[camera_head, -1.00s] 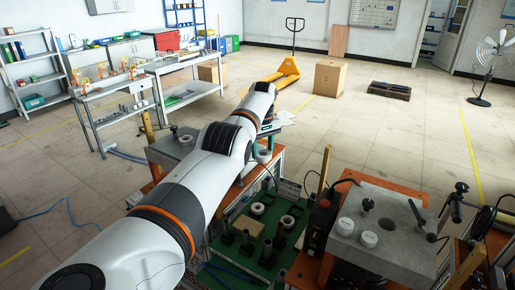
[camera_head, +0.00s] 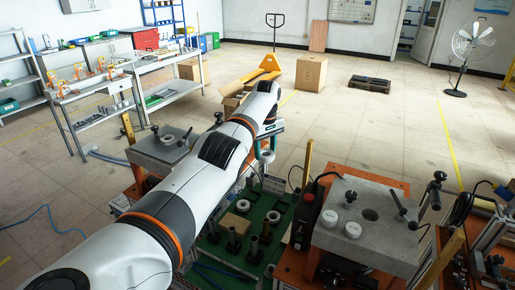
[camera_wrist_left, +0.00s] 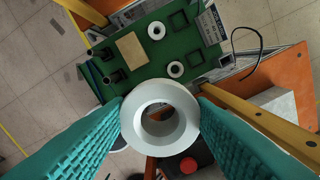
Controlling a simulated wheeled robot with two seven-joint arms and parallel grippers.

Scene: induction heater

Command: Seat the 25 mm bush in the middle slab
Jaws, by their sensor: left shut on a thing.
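My left gripper (camera_wrist_left: 160,120) has teal ribbed fingers shut on a pale ring-shaped bush (camera_wrist_left: 135,122), seen end-on with its bore facing the left wrist camera. In the head view my left arm hides much of the gripper; the bush (camera_head: 267,157) shows small beneath it, left of the near grey slab. That slab (camera_head: 390,240) lies on an orange bench at right, with a dark round hole (camera_head: 370,214) and two white round pieces (camera_head: 330,219) (camera_head: 352,229) on top. Another slab (camera_head: 150,152) lies left of the arm. I cannot tell the bush's size. My right gripper is out of view.
A green tray (camera_head: 262,232) lies between the benches, holding loose rings (camera_head: 243,205) and dark upright posts (camera_head: 234,240). A yellow post (camera_head: 307,160) and a dark box with a red button (camera_head: 308,197) stand left of the near slab. Clamp arms (camera_head: 402,203) rise at its right.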

